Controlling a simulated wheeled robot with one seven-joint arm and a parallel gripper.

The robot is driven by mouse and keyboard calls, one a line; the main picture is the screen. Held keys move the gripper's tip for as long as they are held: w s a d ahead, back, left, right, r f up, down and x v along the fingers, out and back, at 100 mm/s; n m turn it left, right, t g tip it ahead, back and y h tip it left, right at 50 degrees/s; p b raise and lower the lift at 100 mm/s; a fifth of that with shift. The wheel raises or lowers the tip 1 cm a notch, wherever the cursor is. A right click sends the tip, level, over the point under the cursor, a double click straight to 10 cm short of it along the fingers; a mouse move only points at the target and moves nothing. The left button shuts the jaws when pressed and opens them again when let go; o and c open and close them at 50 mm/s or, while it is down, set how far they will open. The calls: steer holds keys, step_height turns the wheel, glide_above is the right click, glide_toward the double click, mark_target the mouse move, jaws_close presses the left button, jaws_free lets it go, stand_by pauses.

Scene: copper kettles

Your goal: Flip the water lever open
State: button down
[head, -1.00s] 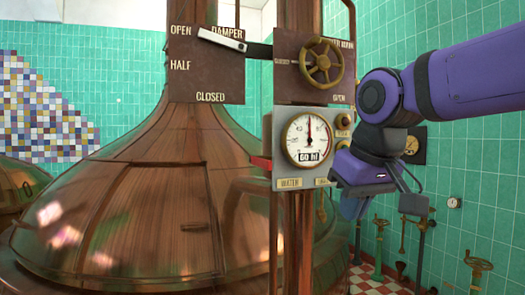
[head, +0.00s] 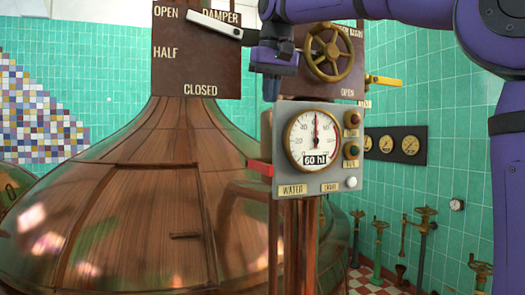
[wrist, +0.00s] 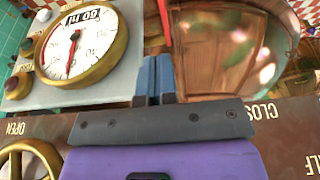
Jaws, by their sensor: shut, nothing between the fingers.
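The red water lever (head: 260,167) sticks out from the left side of the grey gauge box, above the WATER label (head: 292,190). In the wrist view the red lever (wrist: 165,20) shows at the top edge, just beyond the fingertips. My gripper (head: 270,90) points down, above the lever and near the upper left corner of the gauge box. Its blue fingers (wrist: 157,72) are together and empty, apart from the lever.
The round gauge (head: 315,140) reads 60 hl, with buttons to its right. A brass handwheel (head: 329,52) sits above it, close to my wrist. The white damper handle (head: 215,24) is left of my arm. A yellow lever (head: 383,81) is at right. A copper kettle (head: 120,215) fills the left.

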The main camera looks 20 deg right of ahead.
steer(key=shift+w+r, duration=0.2)
steer(key=shift+w, duration=0.15)
steer(key=shift+f, duration=0.1)
glide_above(258, 166)
steer(key=s, duration=0.2)
steer(key=f, duration=1.2)
steer(key=shift+d, duration=0.4)
steer(key=shift+f, duration=0.75)
steer(key=shift+f, duration=0.1)
